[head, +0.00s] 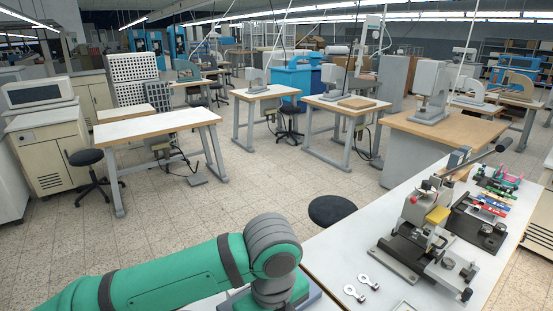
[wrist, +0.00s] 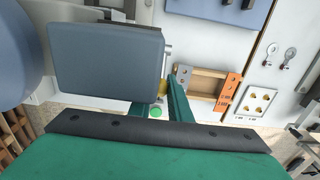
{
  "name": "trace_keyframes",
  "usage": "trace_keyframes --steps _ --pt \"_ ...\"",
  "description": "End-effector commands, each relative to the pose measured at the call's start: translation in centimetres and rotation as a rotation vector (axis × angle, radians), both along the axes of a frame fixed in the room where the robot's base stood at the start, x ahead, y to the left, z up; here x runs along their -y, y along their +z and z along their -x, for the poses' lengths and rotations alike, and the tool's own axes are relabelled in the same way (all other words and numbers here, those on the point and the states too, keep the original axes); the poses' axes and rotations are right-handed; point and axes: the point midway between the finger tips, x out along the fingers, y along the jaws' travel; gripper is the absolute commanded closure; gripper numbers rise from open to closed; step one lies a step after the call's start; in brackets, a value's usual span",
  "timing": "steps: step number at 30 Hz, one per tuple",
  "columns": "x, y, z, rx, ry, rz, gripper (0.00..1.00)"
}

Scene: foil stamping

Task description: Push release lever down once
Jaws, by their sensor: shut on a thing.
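In the wrist view my gripper (wrist: 166,88) has its green fingers reaching down beside a blue-grey block (wrist: 105,62). The fingers are close together, shut on a small yellowish part (wrist: 163,88) mostly hidden between them. I cannot tell whether this part is the release lever. In the head view my green arm bends down at the bottom edge, and its fingers are hidden. A grey-blue body (head: 308,297) shows under the arm's end. A stamping machine (head: 428,225) stands on the white table to the right, with a long black-handled lever (head: 480,158) rising to the upper right.
A wooden tray (wrist: 208,82) with an orange tag (wrist: 229,92) lies right of my fingers. Beyond it are a plate with brass pieces (wrist: 256,100) and two metal ring tags (wrist: 270,52). A black stool (head: 332,209) stands by the white table (head: 335,245).

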Motion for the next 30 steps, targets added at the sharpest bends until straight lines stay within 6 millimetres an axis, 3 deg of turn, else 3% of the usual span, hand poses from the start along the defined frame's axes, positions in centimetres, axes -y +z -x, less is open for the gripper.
trace_keyframes --steps 30 --pt "0.3 -3.1 0.6 -0.004 0.000 -0.001 0.97"
